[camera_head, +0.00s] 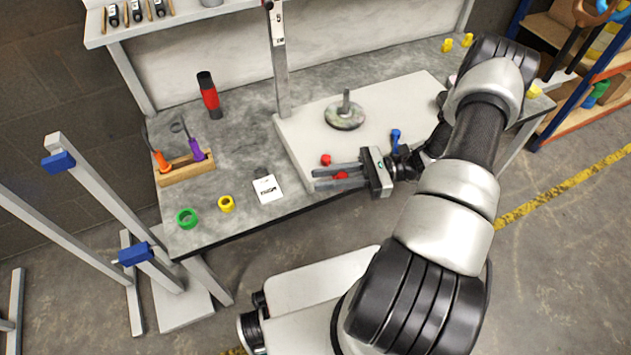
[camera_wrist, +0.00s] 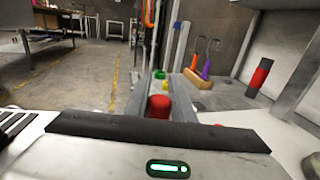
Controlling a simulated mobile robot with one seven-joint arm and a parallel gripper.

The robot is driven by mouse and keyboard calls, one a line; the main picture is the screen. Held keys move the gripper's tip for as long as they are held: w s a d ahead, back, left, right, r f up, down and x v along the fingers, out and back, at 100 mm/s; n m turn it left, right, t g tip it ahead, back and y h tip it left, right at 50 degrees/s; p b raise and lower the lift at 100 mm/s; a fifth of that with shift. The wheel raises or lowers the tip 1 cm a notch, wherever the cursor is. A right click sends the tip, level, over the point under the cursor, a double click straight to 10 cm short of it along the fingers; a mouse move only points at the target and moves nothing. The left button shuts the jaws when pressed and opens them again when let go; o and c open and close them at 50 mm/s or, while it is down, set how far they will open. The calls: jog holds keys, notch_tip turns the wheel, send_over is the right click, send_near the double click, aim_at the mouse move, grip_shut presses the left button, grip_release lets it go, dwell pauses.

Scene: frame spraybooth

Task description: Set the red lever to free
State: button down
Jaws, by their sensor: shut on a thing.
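My gripper (camera_head: 317,179) is at the front edge of the white board (camera_head: 293,130) on the grey bench, with its two fingers pointing left. Red shows between the fingers, which I take to be the red lever (camera_head: 340,176). In the wrist view, the rounded red lever end (camera_wrist: 159,107) stands between the two grey fingers, and the gripper is shut on it. Another small red part (camera_head: 326,160) shows just beyond the far finger. The lever's base and any position marks are hidden, so I cannot tell its setting.
A blue lever (camera_head: 395,135) stands close behind my wrist. A round disc with an upright pin (camera_head: 345,114) sits on the board. A white card (camera_head: 267,189), yellow ring (camera_head: 226,204) and green ring (camera_head: 187,218) lie left.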

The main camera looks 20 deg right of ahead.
jog(key=shift+d+g, duration=0.1)
jog(key=shift+g, duration=0.3)
jog(key=c, duration=1.5)
grip_release()
jog(key=shift+r, duration=0.1)
notch_tip(320, 180, up, 10)
jog(key=p, duration=0.3)
